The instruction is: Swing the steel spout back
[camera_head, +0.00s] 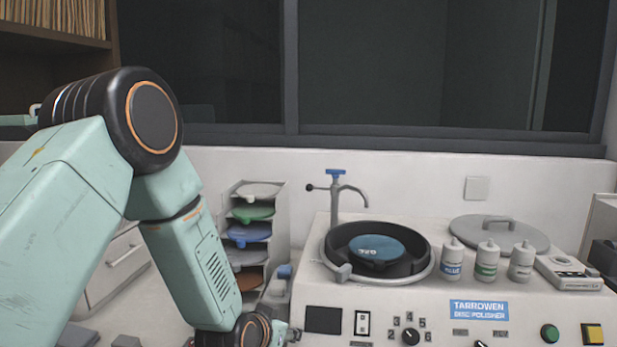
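The steel spout (353,190) is a thin curved tube on an upright post with a blue handle on top and a dark round knob at its left. It stands at the back left rim of the polisher bowl (428,262), and its tip points right over the bowl's back edge. A blue disc (376,249) marked 320 sits in the dark bowl. My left arm comes in from the left, and its wrist is low at the bottom centre, left of the polisher's front. The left gripper's fingers are not clearly visible there. My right gripper is not in view.
The polisher (440,290) carries several white bottles (487,261), a grey round lid (499,232) and a small boxed device (567,273). A rack (253,214) of coloured discs stands left of it. A window frame is behind.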

